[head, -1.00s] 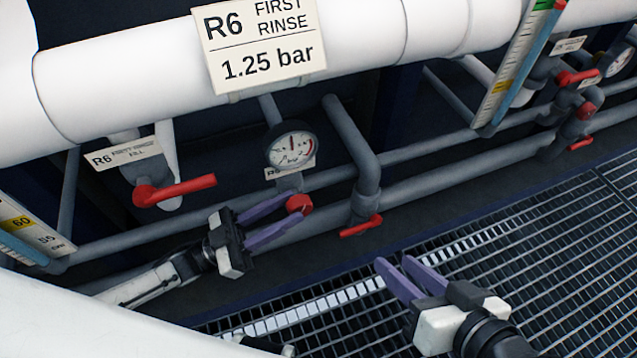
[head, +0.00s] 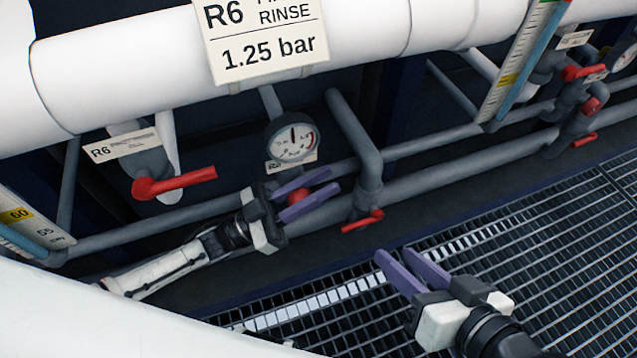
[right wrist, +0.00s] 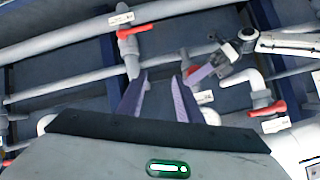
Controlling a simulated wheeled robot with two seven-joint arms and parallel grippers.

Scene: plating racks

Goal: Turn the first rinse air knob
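The red round knob (head: 299,196) sits on the grey pipe just below the pressure gauge (head: 291,138), under the R6 first rinse sign (head: 266,38). My left gripper (head: 322,191) is open, with its purple fingers on either side of the knob as seen in the head view. The fingers partly cover the knob, and I cannot tell whether they touch it. My right gripper (head: 411,257) is open and empty above the floor grating. In the right wrist view its fingers (right wrist: 157,82) are apart with nothing between them.
Red lever valves are near: one (head: 174,184) to the left and one (head: 362,221) to the right of the knob. A white pipe (head: 150,65) runs overhead. Grey pipes (head: 440,175) run behind. The grating (head: 540,240) is open at the lower right.

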